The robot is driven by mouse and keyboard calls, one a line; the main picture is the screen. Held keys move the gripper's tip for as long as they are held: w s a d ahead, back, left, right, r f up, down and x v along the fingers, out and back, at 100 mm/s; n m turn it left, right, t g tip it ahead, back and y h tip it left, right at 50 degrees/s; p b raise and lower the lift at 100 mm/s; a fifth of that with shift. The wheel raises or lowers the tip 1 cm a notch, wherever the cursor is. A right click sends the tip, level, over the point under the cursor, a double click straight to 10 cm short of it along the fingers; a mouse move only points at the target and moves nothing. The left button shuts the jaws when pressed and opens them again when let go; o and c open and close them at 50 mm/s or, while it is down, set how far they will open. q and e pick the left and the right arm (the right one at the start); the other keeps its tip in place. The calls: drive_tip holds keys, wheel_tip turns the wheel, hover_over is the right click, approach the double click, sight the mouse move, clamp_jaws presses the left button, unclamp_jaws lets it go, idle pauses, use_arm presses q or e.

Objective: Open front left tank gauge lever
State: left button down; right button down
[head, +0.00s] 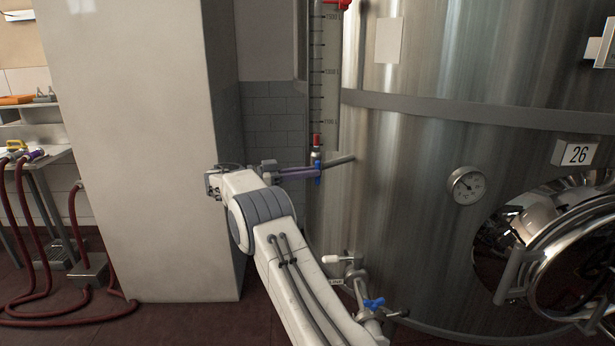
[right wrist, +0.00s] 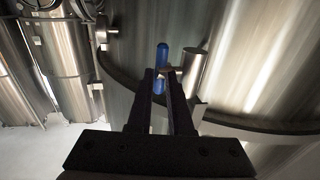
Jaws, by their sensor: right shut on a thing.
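The tall metal tank (head: 420,200) fills the right of the head view. Its level gauge (head: 322,70) is a vertical tube with a marked scale on the tank's left side. A small blue lever (head: 317,178) sits at the gauge's lower end, by a short pipe stub (head: 340,160). My right gripper (head: 314,172) reaches it from the left and is shut on it. In the right wrist view the blue lever (right wrist: 161,56) sticks out past the fingertips (right wrist: 164,78) and runs between the fingers. My left gripper is not in view.
Another blue handle (head: 374,303) is on a low valve by the tank's foot. A pale pillar (head: 130,130) stands left of my arm. A round hatch (head: 560,260) and dial (head: 467,185) are on the tank.

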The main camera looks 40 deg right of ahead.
drive_tip(key=c, duration=1.1)
unclamp_jaws()
drive_tip(key=p+v, duration=0.7)
drive_tip(key=v, duration=0.3)
drive_tip(key=shift+a, duration=0.25)
drive_tip(key=shift+w, duration=0.1)
